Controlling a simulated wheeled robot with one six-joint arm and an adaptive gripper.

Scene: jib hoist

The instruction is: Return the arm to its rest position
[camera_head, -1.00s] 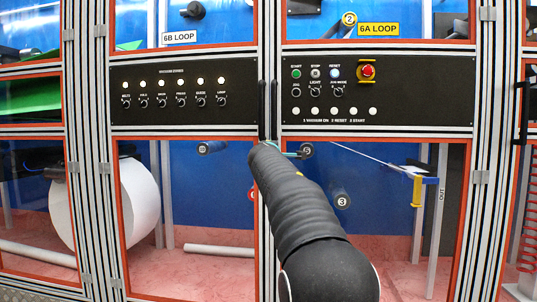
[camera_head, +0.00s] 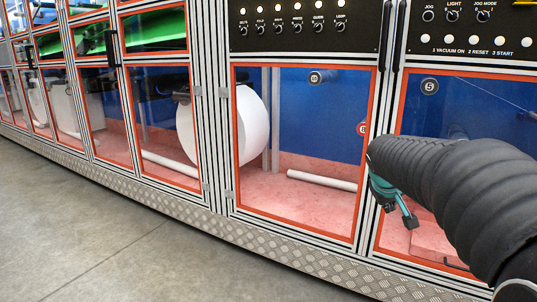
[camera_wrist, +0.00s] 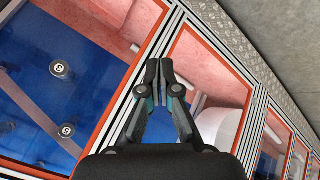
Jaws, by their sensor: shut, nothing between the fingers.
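My arm, sleeved in black, reaches in from the right edge of the head view. My gripper (camera_head: 408,220) hangs below its end, pointing down, in front of the lower windows of the machine. Its teal and dark parts show, partly hidden behind the sleeve. In the wrist view my gripper (camera_wrist: 160,72) has its two dark fingertips together, with nothing between them. Behind the fingers lie an orange-edged window frame and a pink floor inside the machine.
The long machine front has clear windows in striped aluminium frames. A black control panel (camera_head: 290,24) sits above, with another panel (camera_head: 470,30) to its right. A white roll (camera_head: 252,125) stands behind a window. Grey floor (camera_head: 120,230) lies open at the lower left.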

